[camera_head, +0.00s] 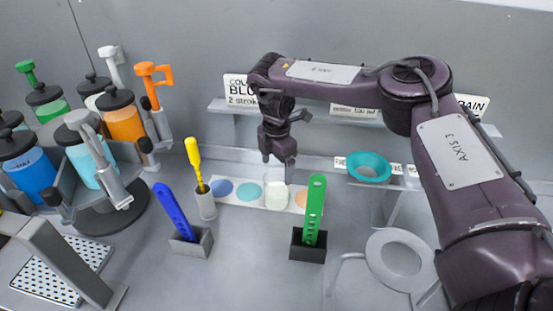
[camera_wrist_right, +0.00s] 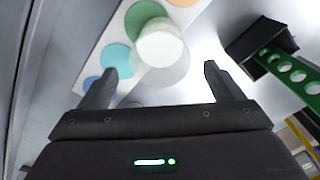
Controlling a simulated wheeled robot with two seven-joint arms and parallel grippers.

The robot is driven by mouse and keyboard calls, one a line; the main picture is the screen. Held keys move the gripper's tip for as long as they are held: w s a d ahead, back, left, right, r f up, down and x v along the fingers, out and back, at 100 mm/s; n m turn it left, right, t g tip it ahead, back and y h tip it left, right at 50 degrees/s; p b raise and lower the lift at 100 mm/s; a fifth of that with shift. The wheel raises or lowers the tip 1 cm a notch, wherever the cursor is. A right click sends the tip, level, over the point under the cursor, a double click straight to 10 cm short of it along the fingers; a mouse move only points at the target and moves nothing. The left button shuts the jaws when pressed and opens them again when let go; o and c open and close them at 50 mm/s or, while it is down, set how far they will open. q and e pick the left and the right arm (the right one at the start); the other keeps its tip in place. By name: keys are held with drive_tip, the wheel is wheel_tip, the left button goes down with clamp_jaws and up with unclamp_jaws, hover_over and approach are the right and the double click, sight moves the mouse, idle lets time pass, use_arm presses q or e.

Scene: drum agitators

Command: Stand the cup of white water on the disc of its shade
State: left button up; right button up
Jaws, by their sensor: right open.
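The cup of white water (camera_head: 276,197) is clear and upright at the white strip (camera_head: 236,203), below my right gripper (camera_head: 279,159). In the right wrist view the cup (camera_wrist_right: 163,53) lies ahead, between the lines of the open, empty fingers (camera_wrist_right: 155,82). It partly covers a green disc (camera_wrist_right: 143,17); I cannot tell what its base rests on. The strip also bears a blue disc (camera_head: 222,190), a light blue disc (camera_head: 249,191) and a peach disc (camera_head: 302,198). No plainly white disc shows; one could be hidden by the cup. My left gripper is out of view.
A green slotted tool (camera_head: 315,205) in a black holder (camera_head: 308,246) stands close right of the cup. A yellow tool (camera_head: 194,160) and a blue tool (camera_head: 172,210) stand left. Pump jars (camera_head: 125,122) fill the far left. A teal bowl (camera_head: 369,167) sits right. The front middle counter is clear.

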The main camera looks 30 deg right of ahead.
drive_tip(key=shift+r+b, duration=0.4)
drive_tip(key=shift+r, duration=1.9)
